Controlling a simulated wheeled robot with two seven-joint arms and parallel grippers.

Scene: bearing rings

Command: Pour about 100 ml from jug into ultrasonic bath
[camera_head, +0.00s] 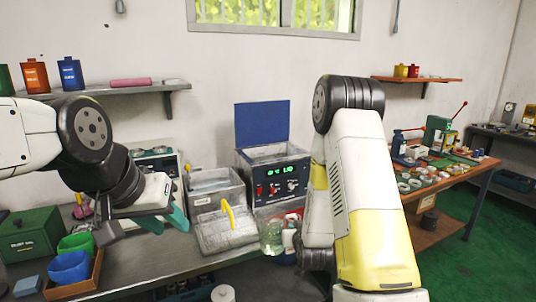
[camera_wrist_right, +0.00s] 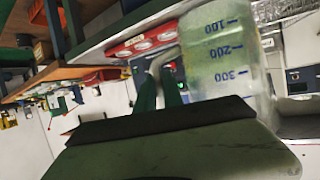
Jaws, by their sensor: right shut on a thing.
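The ultrasonic bath (camera_head: 272,185) stands on the bench against the wall, its blue lid (camera_head: 262,122) raised and a lit display on its front. The clear, greenish jug (camera_head: 271,238) is in front of it, below its front panel. In the right wrist view the jug (camera_wrist_right: 225,60) shows blue marks 100, 200 and 300; its liquid level is unclear. My right gripper (camera_wrist_right: 160,88) is shut on the jug's pale handle; in the head view my arm mostly hides this gripper. My left gripper (camera_head: 165,220) is open and empty, to the left over the bench.
A green box (camera_head: 30,232) and blue and green bins (camera_head: 70,267) sit at the left. A wooden workbench (camera_head: 440,185) with rings is at the right.

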